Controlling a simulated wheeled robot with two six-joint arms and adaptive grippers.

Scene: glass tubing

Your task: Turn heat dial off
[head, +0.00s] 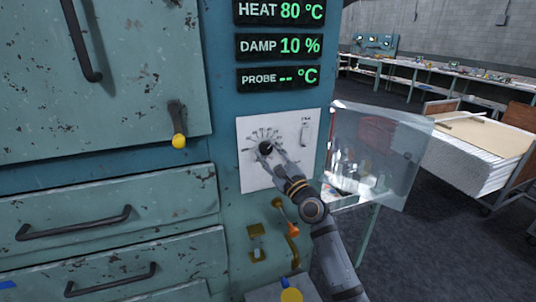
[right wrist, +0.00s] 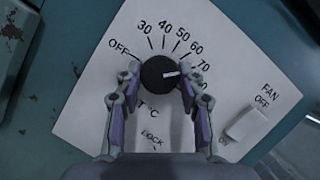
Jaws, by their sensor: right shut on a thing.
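The black heat dial (head: 265,147) sits on a white panel (head: 250,180) on the teal cabinet. In the right wrist view the dial (right wrist: 158,73) has a white mark pointing right, towards the high end of a scale that runs from OFF through 30 to 70 and beyond. The last number is partly hidden by a finger. My right gripper (right wrist: 160,80) is shut on the dial, one finger on each side; it also shows in the head view (head: 272,152). The heat display (head: 281,11) reads 80 °C. My left gripper is not in view.
A fan switch (right wrist: 246,125) is on the same panel, right of my fingers. A clear pane (head: 385,150) stands out beside the panel. Damp reads 10 %; probe is blank.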

